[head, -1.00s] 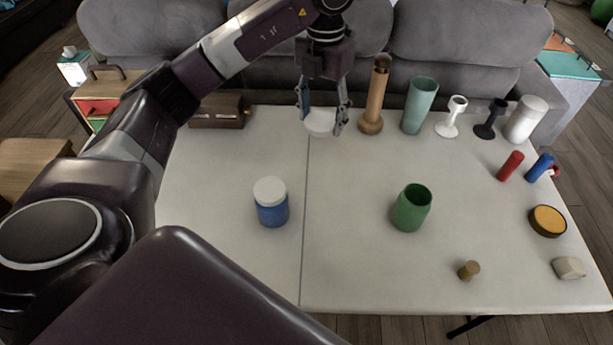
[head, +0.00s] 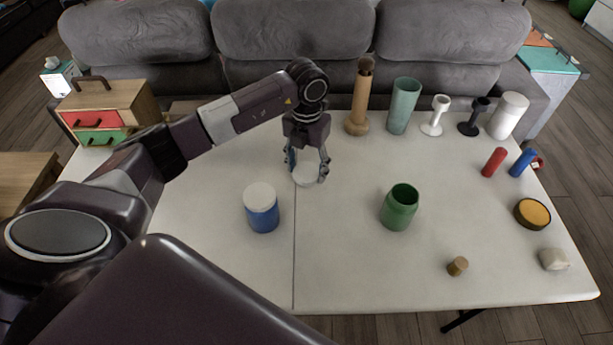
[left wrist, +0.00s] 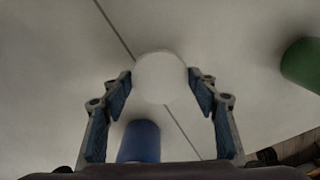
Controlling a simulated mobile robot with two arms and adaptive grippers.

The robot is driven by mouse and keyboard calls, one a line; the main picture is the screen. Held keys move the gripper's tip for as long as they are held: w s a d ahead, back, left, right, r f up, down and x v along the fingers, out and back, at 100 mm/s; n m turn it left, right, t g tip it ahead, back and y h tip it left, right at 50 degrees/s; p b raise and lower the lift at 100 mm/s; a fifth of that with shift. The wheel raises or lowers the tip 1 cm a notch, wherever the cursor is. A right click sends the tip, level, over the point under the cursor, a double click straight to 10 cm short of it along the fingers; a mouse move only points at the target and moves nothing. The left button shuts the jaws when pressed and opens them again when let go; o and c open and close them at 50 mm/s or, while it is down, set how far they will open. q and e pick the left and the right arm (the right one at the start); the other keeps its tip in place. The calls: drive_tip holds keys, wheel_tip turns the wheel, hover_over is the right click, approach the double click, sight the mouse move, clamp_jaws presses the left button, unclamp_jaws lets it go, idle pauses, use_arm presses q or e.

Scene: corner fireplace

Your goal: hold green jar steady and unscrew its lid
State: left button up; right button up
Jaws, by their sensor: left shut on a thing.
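The green jar (head: 399,209) stands upright and open at the top on the table, right of centre. It shows partly at the right edge of the left wrist view (left wrist: 303,64). My left gripper (head: 308,174) is shut on a white round lid (head: 305,179), up and left of the green jar and apart from it. In the left wrist view the lid (left wrist: 160,78) sits between the two fingers. I cannot tell whether the lid touches the table. A blue jar (head: 263,213) with a white top stands nearer, below the gripper in the picture. My right gripper is not in view.
A wooden bottle (head: 358,100), a teal cup (head: 403,105) and several other items line the back right of the table (head: 345,270). A cork (head: 458,266) and a yellow-topped round tin (head: 532,213) lie at right. The table around the green jar is clear.

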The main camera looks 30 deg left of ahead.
sight(307, 172)
use_arm(q)
wheel_tip(307, 172, down, 4)
drive_tip(key=shift+r, duration=0.15)
drive_tip(key=shift+f, duration=0.2)
drive_tip(key=o, duration=1.3)
